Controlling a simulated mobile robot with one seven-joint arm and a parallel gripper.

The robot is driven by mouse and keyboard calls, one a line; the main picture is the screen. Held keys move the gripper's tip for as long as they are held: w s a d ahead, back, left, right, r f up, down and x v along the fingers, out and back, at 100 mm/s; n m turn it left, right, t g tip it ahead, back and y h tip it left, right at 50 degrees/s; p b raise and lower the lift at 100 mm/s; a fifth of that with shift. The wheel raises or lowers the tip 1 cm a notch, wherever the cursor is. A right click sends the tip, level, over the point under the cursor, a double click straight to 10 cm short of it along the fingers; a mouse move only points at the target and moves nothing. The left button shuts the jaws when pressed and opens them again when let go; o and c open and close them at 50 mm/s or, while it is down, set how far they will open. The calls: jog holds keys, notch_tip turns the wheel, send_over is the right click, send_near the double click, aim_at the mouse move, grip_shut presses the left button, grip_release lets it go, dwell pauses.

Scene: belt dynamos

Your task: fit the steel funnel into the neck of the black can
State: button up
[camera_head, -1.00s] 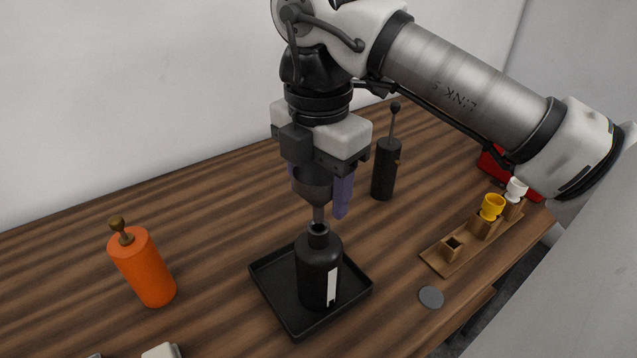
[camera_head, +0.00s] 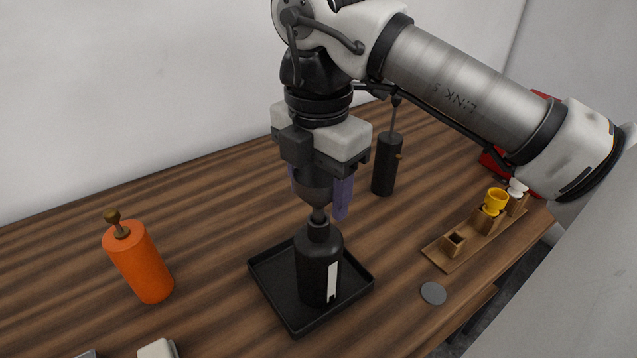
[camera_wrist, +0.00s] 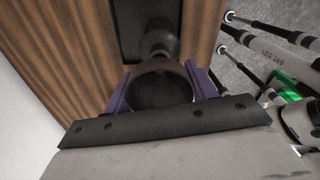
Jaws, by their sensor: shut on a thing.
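The black can (camera_head: 318,268) stands upright in a black tray (camera_head: 279,300) and has a pale label on its side. My gripper (camera_head: 325,190) is directly above it, its purple fingers shut on the steel funnel (camera_head: 314,192). The funnel is upright, and its narrow spout reaches down to the can's neck. The tip of the spout is hidden in the neck. In the wrist view the funnel's wide mouth (camera_wrist: 160,88) lies between the two purple fingers, with part of the can (camera_wrist: 158,30) behind it.
An orange cylinder (camera_head: 140,264) stands on the left of the wooden table. A dark pump-like cylinder (camera_head: 385,165) stands behind the gripper. At right lie a wooden rack (camera_head: 440,260) with yellow (camera_head: 496,198) and white funnels, and a grey disc (camera_head: 433,293).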

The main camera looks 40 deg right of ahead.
jog(key=shift+f+b, duration=0.95)
jog(key=shift+f, duration=0.2)
jog(key=o, duration=1.2)
jog(key=shift+c, duration=0.2)
